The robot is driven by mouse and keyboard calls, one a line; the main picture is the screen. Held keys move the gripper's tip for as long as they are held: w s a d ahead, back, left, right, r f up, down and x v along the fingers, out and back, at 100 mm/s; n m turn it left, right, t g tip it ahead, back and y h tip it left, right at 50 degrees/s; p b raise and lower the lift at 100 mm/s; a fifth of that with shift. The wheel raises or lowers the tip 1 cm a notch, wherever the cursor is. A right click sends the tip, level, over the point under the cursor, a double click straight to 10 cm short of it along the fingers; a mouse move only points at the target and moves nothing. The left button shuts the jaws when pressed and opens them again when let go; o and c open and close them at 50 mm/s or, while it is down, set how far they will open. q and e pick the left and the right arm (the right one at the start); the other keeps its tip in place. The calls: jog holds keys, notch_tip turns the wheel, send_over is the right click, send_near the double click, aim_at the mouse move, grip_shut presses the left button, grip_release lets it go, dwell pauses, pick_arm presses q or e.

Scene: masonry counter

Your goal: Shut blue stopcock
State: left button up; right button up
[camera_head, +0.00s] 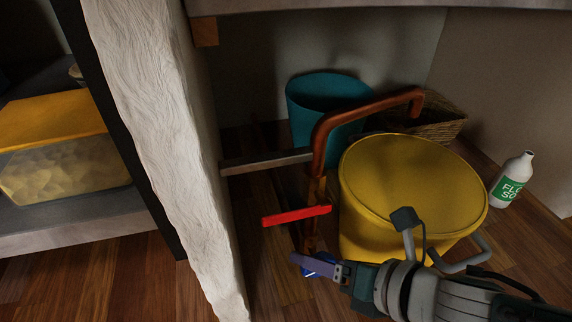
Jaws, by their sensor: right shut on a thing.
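The blue stopcock has a blue-violet lever (310,263) low on the copper pipe (318,150), at the lower middle of the head view. The lever lies nearly level and points left, tilting slightly down to the right. My right gripper (340,272) comes in from the lower right and is shut on the lever's right end. The gripper and lever hide most of the valve body behind them. My left gripper is not in view.
A red lever (296,215) sits on the same pipe just above. A yellow lidded bin (412,185) stands close to my right arm. A teal bucket (305,100), a wicker basket (440,118) and a white bottle (512,180) stand behind. A rough white wall (160,130) bounds the left.

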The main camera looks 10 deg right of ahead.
jog(key=o, duration=1.3)
jog(key=shift+o, duration=0.2)
jog(key=p+v, duration=0.7)
jog(key=v, duration=0.3)
jog(key=shift+a, duration=0.1)
